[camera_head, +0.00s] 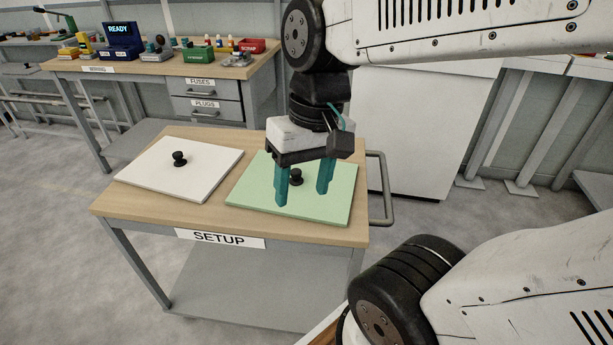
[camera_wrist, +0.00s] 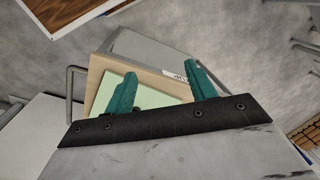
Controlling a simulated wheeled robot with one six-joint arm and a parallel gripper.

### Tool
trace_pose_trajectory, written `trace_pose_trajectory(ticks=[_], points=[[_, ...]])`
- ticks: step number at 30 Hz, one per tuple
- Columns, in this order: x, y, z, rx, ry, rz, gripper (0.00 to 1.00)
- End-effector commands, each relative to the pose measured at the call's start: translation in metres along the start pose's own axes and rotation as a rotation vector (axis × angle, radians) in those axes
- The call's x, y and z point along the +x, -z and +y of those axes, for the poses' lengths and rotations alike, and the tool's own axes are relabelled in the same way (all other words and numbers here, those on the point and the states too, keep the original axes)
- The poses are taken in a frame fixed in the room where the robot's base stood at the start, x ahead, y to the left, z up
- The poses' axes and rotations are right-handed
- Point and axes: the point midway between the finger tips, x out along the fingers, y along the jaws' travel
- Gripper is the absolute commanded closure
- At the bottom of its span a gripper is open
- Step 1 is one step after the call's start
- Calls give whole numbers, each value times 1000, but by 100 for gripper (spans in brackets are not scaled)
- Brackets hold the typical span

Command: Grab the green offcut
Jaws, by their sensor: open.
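The green offcut (camera_head: 322,206) is a flat pale green panel with a black knob (camera_head: 296,177) on top. It lies on the right half of the cart top marked SETUP. My gripper (camera_head: 304,196) is above the panel in the head view, with its teal fingers spread on either side of the knob as seen from there. It is open and holds nothing. I cannot tell how high the fingertips are above the panel.
A white panel (camera_head: 150,172) with a black knob lies to the left on the same cart (camera_head: 115,208). A grey handle (camera_head: 384,190) sticks out at the cart's right end. A white cabinet (camera_head: 420,130) stands behind. A workbench (camera_head: 150,69) with small items is at the back left.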

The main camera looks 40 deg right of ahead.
Motion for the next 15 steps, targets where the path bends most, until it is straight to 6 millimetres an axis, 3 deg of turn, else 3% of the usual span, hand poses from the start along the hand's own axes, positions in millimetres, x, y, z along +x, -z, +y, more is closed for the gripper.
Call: trace_pose_trajectory(ticks=[8,11,15], points=[[41,76,-2,563,384,-225,44],[56,110,8,782,527,-283,44],[82,158,38,1101,726,-345,44]])
